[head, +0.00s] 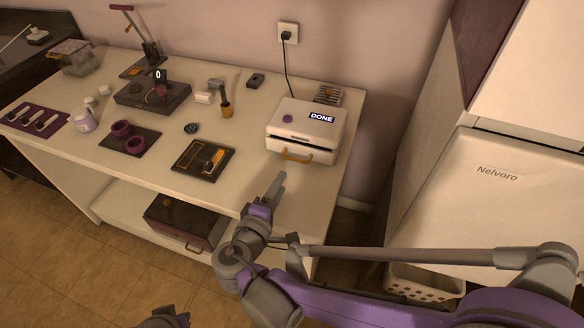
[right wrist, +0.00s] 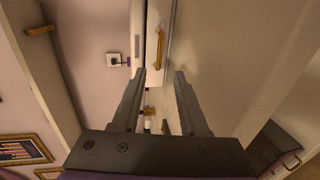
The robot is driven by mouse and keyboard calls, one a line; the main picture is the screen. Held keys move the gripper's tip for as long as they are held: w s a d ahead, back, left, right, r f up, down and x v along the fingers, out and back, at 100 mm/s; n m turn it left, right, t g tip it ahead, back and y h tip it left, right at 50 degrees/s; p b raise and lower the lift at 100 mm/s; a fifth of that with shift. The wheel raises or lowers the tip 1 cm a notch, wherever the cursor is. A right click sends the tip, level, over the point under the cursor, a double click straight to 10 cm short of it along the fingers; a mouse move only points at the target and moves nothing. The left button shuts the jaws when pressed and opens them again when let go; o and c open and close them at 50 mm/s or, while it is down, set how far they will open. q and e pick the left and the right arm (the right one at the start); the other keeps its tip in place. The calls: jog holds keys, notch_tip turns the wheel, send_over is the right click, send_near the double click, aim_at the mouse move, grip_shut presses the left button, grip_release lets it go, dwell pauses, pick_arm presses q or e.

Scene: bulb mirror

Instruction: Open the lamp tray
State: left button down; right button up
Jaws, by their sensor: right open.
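The lamp tray appears to be the front drawer of a white box unit (head: 305,125) with a lit "DONE" display, near the table's right end. Its tan handle (head: 297,156) is on the front, and a dark gap shows above the drawer front. My right gripper (head: 279,184) is open and empty, in front of and below the handle, apart from it. In the right wrist view, the handle (right wrist: 158,48) lies beyond the spread fingers (right wrist: 160,75). My left gripper's fingers are not visible; only a dark purple part of mine shows at the bottom edge.
The white table (head: 262,165) holds a black tray (head: 203,171), purple cups on a dark mat (head: 115,141), and a dark base (head: 135,99) with a small display. A drawer box (head: 180,219) sits on the shelf below. A white Nelvoro appliance (head: 480,205) stands at right.

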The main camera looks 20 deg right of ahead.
aim_at(293, 173)
jog(key=b+x, duration=0.1)
jog(key=x, duration=0.9)
jog(key=shift+d+b, duration=0.1)
jog(key=shift+b, duration=0.25)
jog(key=shift+c, duration=0.2)
grip_shut()
dwell(0.7)
